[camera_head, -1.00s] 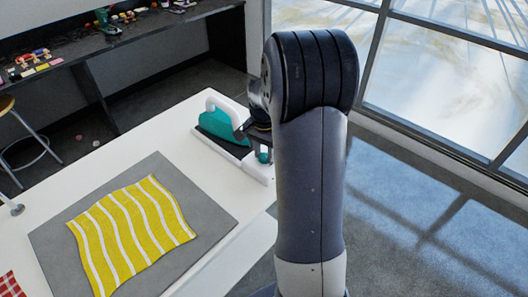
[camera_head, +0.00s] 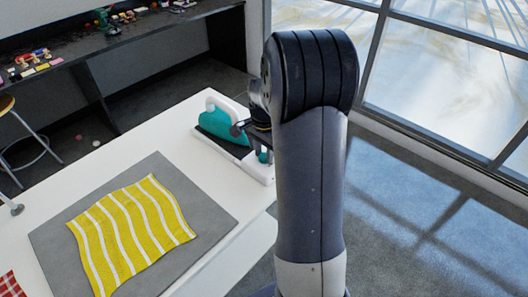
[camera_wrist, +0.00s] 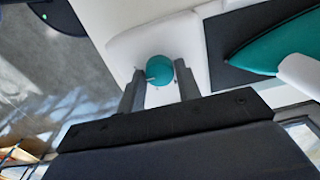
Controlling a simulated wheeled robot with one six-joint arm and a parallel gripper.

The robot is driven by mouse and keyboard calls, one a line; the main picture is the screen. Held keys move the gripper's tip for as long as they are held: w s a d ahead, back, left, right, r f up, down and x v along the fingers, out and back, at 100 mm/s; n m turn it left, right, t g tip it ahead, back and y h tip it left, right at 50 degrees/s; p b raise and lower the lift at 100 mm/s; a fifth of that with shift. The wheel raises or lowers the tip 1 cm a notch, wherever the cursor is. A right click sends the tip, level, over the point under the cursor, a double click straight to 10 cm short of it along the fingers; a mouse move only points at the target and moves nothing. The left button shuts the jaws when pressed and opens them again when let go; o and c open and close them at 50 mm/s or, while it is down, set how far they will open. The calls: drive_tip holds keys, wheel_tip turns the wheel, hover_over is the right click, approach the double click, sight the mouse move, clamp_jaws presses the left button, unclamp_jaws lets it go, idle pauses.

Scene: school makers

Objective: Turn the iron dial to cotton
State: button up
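The teal iron (camera_head: 218,125) with a white handle rests on a dark plate on its white base (camera_head: 258,172), at the far right corner of the white table. It also shows in the wrist view (camera_wrist: 280,48) at the right. The round teal dial (camera_wrist: 159,70) sits on the white base and carries a small pale mark on its lower left side. My gripper (camera_wrist: 159,76) is open, with one finger on each side of the dial and a narrow gap visible beside it. In the head view my arm partly hides the base, and the dial (camera_head: 264,157) shows only in part.
A grey mat (camera_head: 60,245) with a yellow striped cloth (camera_head: 130,230) lies on the white table (camera_head: 160,130). A red checked cloth (camera_head: 10,284) is at the left edge. A dark bench (camera_head: 130,38) with small items stands behind. Windows are at the right.

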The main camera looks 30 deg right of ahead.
sight(264, 156)
drive_tip(key=o, duration=0.4)
drive_tip(key=shift+r, duration=0.1)
wheel_tip(264, 156, up, 11)
drive_tip(key=shift+f, duration=0.2)
idle(0.4)
wheel_tip(264, 156, down, 11)
drive_tip(key=shift+r, duration=0.1)
idle(0.4)
